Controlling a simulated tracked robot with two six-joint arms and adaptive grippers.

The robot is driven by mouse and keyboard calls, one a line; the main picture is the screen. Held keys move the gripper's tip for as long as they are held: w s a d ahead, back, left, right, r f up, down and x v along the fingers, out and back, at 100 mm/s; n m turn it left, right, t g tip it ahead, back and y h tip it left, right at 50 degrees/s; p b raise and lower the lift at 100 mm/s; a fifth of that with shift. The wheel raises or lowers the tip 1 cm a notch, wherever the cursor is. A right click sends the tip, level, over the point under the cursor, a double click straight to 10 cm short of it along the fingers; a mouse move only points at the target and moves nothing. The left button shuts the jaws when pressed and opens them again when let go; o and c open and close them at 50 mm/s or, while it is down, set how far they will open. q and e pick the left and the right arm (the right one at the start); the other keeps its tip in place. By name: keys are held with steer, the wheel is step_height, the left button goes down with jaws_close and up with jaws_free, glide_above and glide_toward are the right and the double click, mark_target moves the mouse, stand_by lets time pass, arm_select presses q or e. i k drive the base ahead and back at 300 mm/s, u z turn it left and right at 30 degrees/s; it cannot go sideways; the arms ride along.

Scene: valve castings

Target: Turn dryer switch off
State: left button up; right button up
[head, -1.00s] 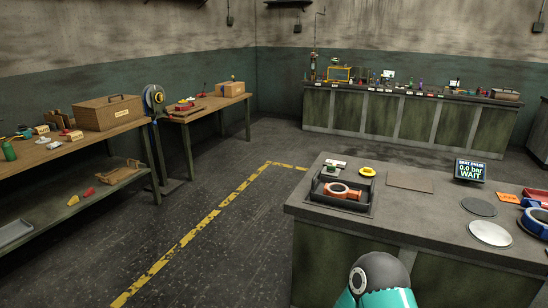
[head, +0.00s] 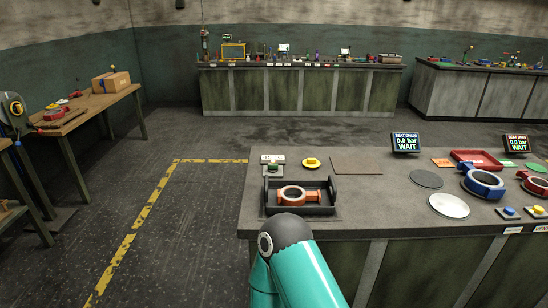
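I cannot single out a switch marked as the dryer's. On the near bench (head: 372,220), a small white-and-green device (head: 272,161) sits at the back left, with a yellow round knob-like piece (head: 311,163) beside it. Neither of my grippers shows.
A dark tray (head: 328,210) holds an orange ring casting (head: 297,195). A blue ring casting (head: 484,184) and red tray (head: 477,158) lie right. Two displays (head: 406,142) (head: 516,143) read "0.0 bar WAIT". Wooden tables stand left; the floor between is clear.

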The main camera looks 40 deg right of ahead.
mark_target(272, 168)
steer(key=z, duration=0.35)
steer(key=i, duration=0.8)
steer(key=z, duration=0.55)
steer(key=k, duration=0.8)
steer(key=z, duration=0.2)
steer(key=i, duration=0.7)
steer(key=u, duration=0.05)
